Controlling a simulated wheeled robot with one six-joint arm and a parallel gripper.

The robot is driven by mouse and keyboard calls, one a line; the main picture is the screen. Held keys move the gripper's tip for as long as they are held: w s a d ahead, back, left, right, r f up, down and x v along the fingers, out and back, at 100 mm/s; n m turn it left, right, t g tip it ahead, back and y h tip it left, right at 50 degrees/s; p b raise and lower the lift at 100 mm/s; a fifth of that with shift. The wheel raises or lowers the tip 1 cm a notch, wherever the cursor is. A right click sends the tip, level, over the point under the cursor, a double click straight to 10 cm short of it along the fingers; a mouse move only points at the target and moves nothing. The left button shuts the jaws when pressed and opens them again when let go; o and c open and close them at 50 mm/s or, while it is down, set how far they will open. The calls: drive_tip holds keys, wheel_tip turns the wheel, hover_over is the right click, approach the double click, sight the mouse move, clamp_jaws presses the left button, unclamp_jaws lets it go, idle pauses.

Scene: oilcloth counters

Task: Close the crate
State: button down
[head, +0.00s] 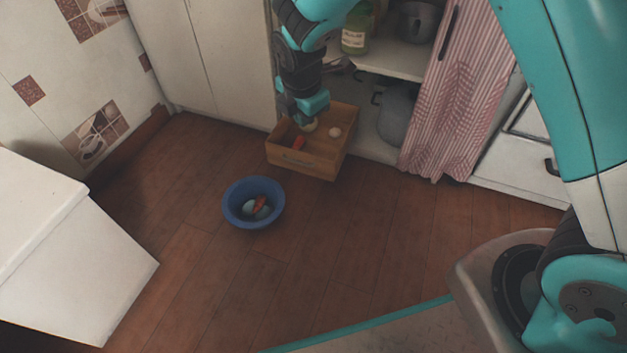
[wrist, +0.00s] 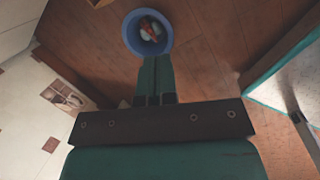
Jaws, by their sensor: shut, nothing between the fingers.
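The crate (head: 293,161) is a wooden, drawer-like open box in the head view, standing out in front of the open lower cupboard. A red-orange item (head: 298,143) and a pale round item (head: 335,131) lie inside it. My gripper is at the crate's back left part in the head view, where its fingers are hard to make out. In the wrist view my gripper (wrist: 155,62) is shut and empty, its fingers pointing towards the blue bowl. I cannot make out the crate there, nor whether the gripper touches it.
A blue bowl (head: 236,216) with several small items stands on the floor in front of the crate; it also shows in the wrist view (wrist: 130,40). A striped curtain (head: 452,100) hangs right of the crate. A white unit (head: 75,265) stands left. The middle floor is clear.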

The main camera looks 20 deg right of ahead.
drive_tip(key=w+f+n+t+h+b, duration=0.1)
drive_tip(key=w+f+n+b, duration=0.15)
drive_tip(key=f, duration=0.55)
drive_tip(key=w+f+n+h+b, duration=0.1)
drive_tip(key=f+n+b, duration=0.2)
drive_tip(key=f, duration=0.5)
drive_tip(key=b, duration=1)
approach(315, 162)
drive_tip(key=shift+x, duration=2.45)
drive_tip(key=shift+s+d, duration=0.15)
drive_tip(key=shift+r+p, duration=0.1)
drive_tip(key=shift+p, duration=0.2)
